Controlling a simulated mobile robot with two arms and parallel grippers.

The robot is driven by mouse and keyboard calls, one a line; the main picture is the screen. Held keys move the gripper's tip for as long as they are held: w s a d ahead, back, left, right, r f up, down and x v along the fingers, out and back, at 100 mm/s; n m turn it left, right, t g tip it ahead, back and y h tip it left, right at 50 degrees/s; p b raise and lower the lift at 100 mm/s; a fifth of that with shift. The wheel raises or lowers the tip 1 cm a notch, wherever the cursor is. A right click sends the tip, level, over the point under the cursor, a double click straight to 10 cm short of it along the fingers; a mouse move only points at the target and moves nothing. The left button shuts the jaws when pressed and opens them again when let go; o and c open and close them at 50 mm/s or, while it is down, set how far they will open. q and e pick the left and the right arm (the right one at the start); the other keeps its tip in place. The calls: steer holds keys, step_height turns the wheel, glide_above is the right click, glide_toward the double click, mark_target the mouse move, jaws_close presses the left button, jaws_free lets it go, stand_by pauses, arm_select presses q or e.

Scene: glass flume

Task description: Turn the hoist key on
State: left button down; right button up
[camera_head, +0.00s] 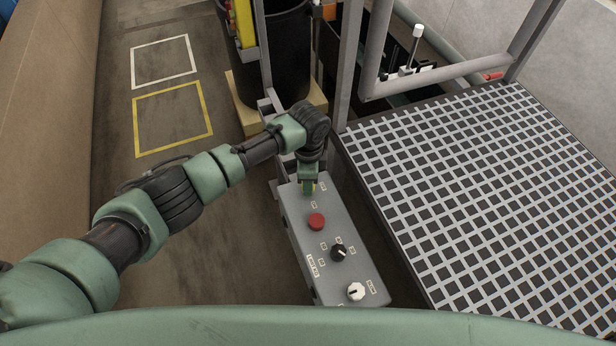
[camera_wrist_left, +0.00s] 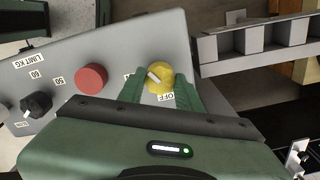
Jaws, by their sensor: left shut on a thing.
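The hoist key (camera_wrist_left: 158,76) is a pale key bar in a round yellow switch on the grey control box (camera_head: 293,218). In the left wrist view the bar slants, and an "OFF" label is beside the switch at lower right. Another label, to the left, is partly hidden by a finger. My left gripper (camera_head: 308,187) reaches down onto the far end of the box. Its two green fingers (camera_wrist_left: 161,90) are shut on the key, one on each side. In the head view the gripper hides most of the yellow switch. My right gripper is out of view.
The box also carries a red button (camera_head: 316,221), a black knob (camera_head: 338,252) and a white knob (camera_head: 355,291). A grated platform (camera_head: 480,190) stands close on its right. A dark bin (camera_head: 285,60) and grey posts stand beyond. The floor to the left is open.

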arm_select(q)
steer(key=n+p, duration=0.1)
steer(key=n, duration=0.2)
steer(key=n+p, duration=0.1)
steer(key=n, duration=0.1)
steer(key=shift+r+n+p, duration=0.25)
steer(key=shift+n+p, duration=0.05)
steer(key=n+p, duration=0.1)
steer(key=n, duration=0.2)
steer(key=shift+w+f+n+p, duration=0.1)
steer(key=shift+n+p, duration=0.5)
steer(key=shift+n, duration=0.6)
steer(key=c, duration=1)
jaws_free()
steer(key=shift+o, duration=0.2)
